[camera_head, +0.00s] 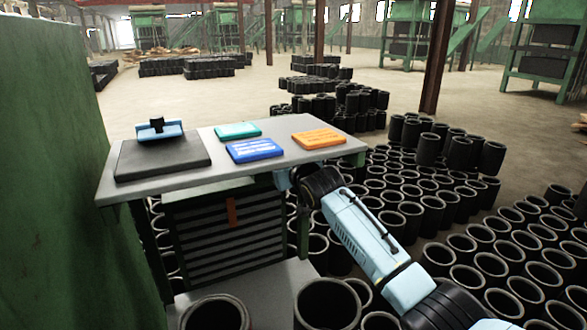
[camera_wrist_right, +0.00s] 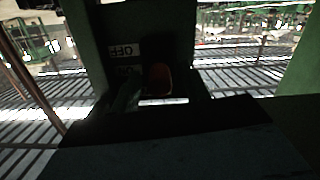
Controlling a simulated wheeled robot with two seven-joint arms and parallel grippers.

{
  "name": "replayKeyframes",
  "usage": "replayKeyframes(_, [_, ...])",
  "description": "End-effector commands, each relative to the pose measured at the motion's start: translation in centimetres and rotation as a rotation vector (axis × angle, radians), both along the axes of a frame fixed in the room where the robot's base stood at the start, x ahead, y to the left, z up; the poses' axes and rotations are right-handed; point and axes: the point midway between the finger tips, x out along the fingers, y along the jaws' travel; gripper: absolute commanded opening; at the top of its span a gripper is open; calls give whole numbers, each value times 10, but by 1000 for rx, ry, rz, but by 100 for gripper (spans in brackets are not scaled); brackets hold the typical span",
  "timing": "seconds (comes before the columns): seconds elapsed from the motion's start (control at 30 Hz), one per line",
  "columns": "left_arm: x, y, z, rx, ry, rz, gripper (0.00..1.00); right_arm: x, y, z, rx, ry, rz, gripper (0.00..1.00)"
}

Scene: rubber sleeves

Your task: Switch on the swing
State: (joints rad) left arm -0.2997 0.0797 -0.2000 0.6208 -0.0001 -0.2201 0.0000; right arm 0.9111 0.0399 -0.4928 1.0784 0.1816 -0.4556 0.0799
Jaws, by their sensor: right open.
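A black flat base with a light blue top piece (camera_head: 160,133) stands on the table. My left gripper is not in view.
The grey table (camera_head: 275,173) also holds a teal packet (camera_head: 238,130), a blue packet (camera_head: 255,150) and an orange packet (camera_head: 319,139). Many black rubber sleeves (camera_head: 327,303) crowd the floor right of and before the table. A green wall (camera_head: 45,150) stands close on the left.

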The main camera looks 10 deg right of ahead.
Motion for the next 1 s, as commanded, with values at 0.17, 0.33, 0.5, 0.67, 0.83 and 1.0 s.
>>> replayKeyframes(0.17, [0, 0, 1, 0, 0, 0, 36, -15, -6, 1, 1, 0, 0, 46])
replayKeyframes(0.33, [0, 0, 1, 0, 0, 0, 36, -36, -13, 4, 0, 0, -1, 46])
replayKeyframes(0.5, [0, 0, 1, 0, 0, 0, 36, -59, -21, 6, 0, 1, -1, 46])
replayKeyframes(0.67, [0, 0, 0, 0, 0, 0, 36, -83, -29, 9, 0, 1, -1, 46])
replayKeyframes(0.83, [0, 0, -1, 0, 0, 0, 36, -105, -36, 13, -1, -1, -1, 46])
replayKeyframes(1.0, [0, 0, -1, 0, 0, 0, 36, -118, -40, 15, 0, 1, -1, 46])
